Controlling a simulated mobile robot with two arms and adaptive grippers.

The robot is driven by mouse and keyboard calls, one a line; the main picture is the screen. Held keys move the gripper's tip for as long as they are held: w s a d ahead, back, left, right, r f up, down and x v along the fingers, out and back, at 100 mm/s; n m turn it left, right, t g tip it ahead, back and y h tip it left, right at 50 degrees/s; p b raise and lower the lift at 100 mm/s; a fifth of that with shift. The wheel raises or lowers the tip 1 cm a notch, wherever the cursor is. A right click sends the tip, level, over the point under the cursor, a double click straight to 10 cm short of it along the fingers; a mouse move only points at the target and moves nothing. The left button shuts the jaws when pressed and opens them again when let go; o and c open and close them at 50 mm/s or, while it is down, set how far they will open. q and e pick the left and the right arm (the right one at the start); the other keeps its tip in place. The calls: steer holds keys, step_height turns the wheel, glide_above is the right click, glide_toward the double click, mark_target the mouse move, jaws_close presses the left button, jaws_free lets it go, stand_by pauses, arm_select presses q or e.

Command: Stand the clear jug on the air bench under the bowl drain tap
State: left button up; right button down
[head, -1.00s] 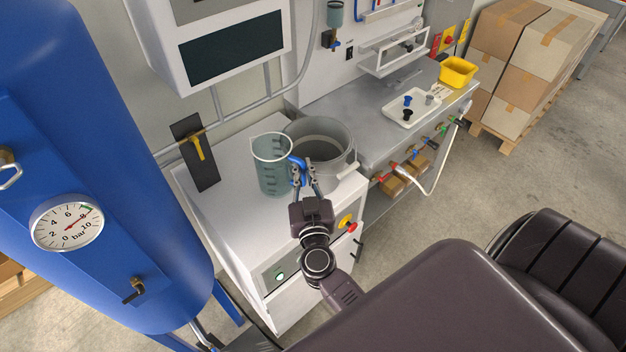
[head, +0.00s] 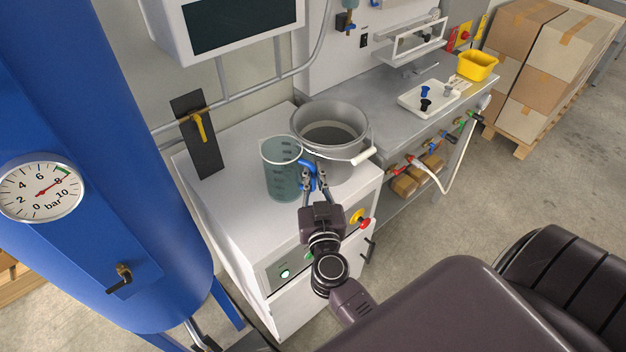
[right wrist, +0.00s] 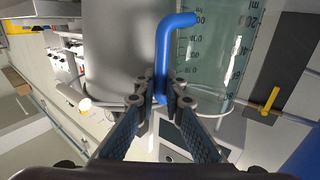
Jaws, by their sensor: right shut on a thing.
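The clear jug (head: 281,172) has dark scale marks and a blue handle (head: 306,176). It is upright over the white cabinet top, just left of a grey pot; I cannot tell whether its base touches the cabinet. My right gripper (head: 315,178) is shut on the handle. In the right wrist view the fingers (right wrist: 161,98) close on the blue handle (right wrist: 163,60), with the jug wall (right wrist: 215,50) beside it. The grey air bench (head: 388,105) stands to the right. A small bowl with a drain tap (head: 347,21) is on the wall above it, cut by the picture's top. My left gripper is out of view.
The grey pot (head: 358,118) with a white-gripped bail handle stands close beside the jug. A white tray (head: 409,107) and a yellow bin (head: 478,66) occupy the bench's right part. Its left part looks clear. A blue tank (head: 110,200) is at left.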

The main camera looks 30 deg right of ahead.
steer(key=shift+d, duration=0.25)
steer(key=shift+a+f, duration=0.1)
steer(key=shift+a, duration=0.05)
steer(key=c, duration=2)
jaws_free()
steer(key=shift+f, duration=0.1)
